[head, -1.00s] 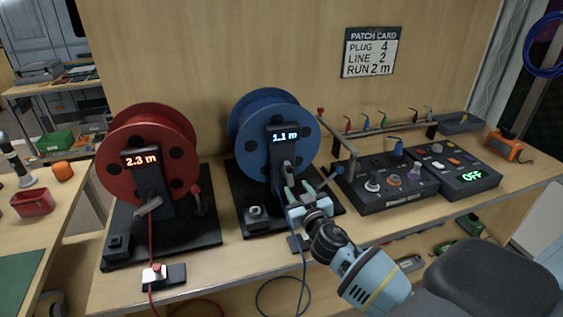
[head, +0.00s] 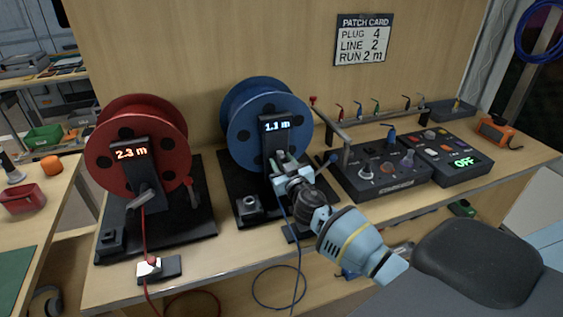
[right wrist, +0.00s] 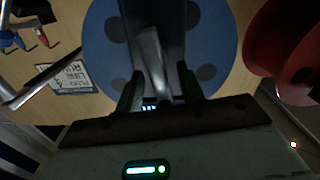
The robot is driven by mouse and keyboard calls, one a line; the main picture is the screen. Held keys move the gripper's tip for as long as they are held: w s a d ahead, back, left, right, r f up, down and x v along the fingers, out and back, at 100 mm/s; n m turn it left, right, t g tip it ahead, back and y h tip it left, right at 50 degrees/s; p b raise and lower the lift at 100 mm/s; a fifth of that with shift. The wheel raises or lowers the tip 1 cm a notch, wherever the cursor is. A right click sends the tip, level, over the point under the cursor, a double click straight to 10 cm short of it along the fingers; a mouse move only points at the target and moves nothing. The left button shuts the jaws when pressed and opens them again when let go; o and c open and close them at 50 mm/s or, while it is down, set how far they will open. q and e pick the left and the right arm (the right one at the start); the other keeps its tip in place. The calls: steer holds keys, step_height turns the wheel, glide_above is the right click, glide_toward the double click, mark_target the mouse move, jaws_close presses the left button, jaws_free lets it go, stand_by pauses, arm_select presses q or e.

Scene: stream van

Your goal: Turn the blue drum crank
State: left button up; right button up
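The blue drum (head: 245,132) stands on a dark base behind a dark post with a display (head: 275,126) reading 1.1 m. My right gripper (head: 281,163) is at the front of this post, just below the display, and hides much of the crank there. In the right wrist view, a grey crank piece (right wrist: 152,60) lies between the two fingers, with the blue disc (right wrist: 107,40) behind it. The fingers are apart, with a gap visible beside the grey piece. My left gripper is out of view.
The red drum (head: 112,165), reading 2.3 m, stands to the left. A control box with knobs (head: 372,178) and one showing OFF (head: 448,158) stand to the right. A blue cable (head: 299,235) hangs below my right gripper. The patch card (head: 362,40) is on the wall.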

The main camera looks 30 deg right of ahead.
steer(key=shift+w, duration=0.35)
steer(key=shift+c, duration=0.2)
jaws_close()
steer(key=shift+n, duration=0.3)
